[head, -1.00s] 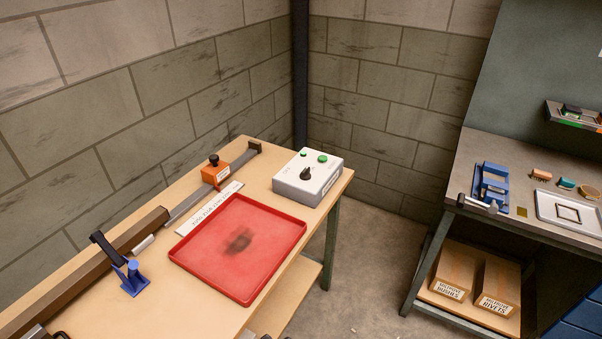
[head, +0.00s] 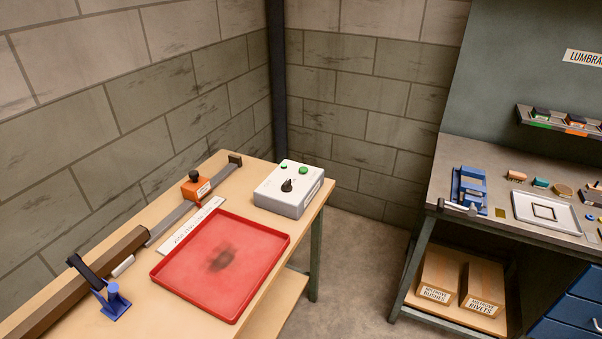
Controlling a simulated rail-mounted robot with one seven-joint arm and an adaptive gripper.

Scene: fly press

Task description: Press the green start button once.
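A white and grey control box (head: 289,190) stands at the far right corner of the wooden bench in the head view. Its top carries a black rotary knob (head: 287,186), a larger green button (head: 303,170) to the right of the knob and a smaller green spot (head: 284,166) at the back left, perhaps a lamp. The lettering on the box is too small to read. My gripper is not in view, and nothing touches the box.
A red tray (head: 222,265) lies in front of the box. An orange block (head: 196,187) sits on a long metal rail, with a blue lever clamp (head: 112,300) at lower left. A second bench (head: 480,167) stands at right, across open floor (head: 350,290).

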